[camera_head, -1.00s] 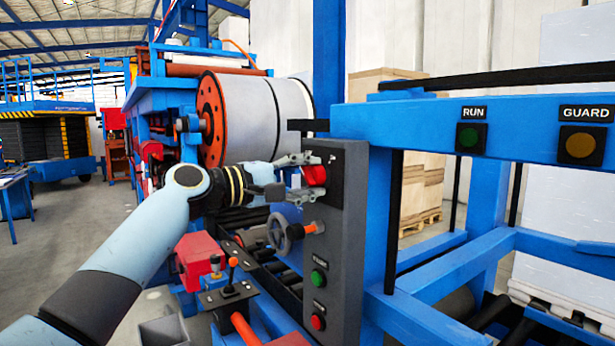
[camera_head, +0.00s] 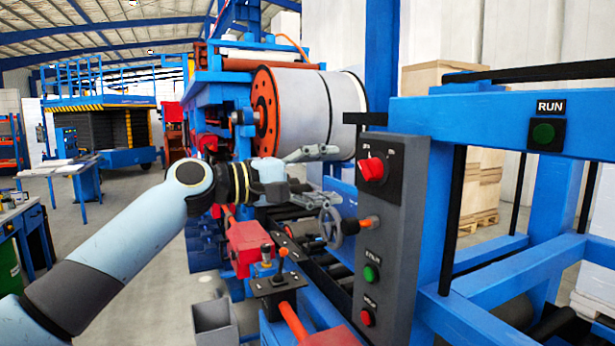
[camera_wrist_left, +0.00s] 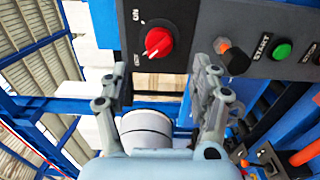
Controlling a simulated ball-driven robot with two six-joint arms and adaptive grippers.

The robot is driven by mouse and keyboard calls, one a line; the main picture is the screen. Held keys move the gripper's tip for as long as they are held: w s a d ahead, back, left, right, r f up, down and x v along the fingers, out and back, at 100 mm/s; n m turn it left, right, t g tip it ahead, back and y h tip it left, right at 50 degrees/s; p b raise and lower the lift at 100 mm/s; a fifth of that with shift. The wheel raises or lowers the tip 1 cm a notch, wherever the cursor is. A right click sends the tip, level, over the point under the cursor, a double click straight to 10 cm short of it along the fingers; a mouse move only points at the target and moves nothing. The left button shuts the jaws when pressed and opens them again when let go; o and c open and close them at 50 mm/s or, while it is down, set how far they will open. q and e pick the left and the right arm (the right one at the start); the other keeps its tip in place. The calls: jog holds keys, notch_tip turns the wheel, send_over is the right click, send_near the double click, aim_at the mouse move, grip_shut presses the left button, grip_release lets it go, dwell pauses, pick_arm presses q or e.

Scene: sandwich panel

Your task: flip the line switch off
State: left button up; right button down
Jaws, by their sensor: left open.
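The line switch is a red rotary knob (camera_head: 372,169) on a black plate at the top of a grey control panel (camera_head: 397,240). In the left wrist view the red knob (camera_wrist_left: 157,42) sits beside the letters ON; the other label is too small to read surely. My left gripper (camera_head: 325,172) is open and empty, to the left of the panel and apart from the knob. In the left wrist view its two fingers (camera_wrist_left: 162,82) stand wide, with the knob beyond and between them. My right gripper is not in view.
Below the knob are an orange-tipped selector (camera_head: 368,222), a green START button (camera_head: 371,273) and a red button (camera_head: 367,318). A grey handwheel (camera_head: 330,228) is close under my gripper. A blue frame (camera_head: 470,122) stands right of the panel.

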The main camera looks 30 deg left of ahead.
pick_arm(q)
jog(key=v, duration=0.4)
dwell(0.4)
